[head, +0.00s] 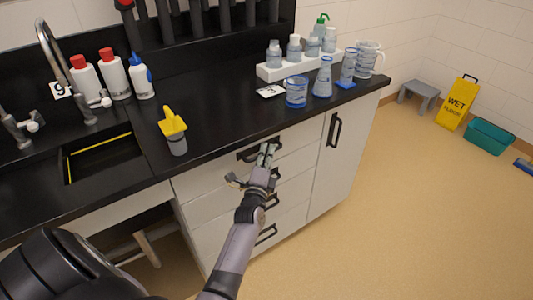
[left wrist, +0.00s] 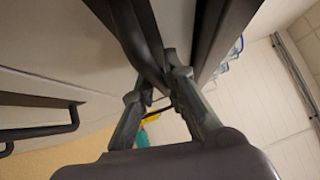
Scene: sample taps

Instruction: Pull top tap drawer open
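The white drawer unit (head: 215,203) stands under the black counter, with dark bar handles on its fronts. The top drawer's handle (head: 246,154) is just below the counter edge, partly hidden by my left gripper. The top drawer looks flush with the cabinet. My left gripper (head: 267,152) is at the right part of this handle. In the left wrist view, its fingers (left wrist: 154,78) converge on both sides of the dark handle bar (left wrist: 133,32) and look shut on it. My right gripper is not in view.
Lower drawer handles (head: 266,234) are close below my left arm. A cupboard door with a handle (head: 334,129) is to the right. Bottles, beakers (head: 296,92) and a yellow-topped container (head: 173,130) stand on the counter.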

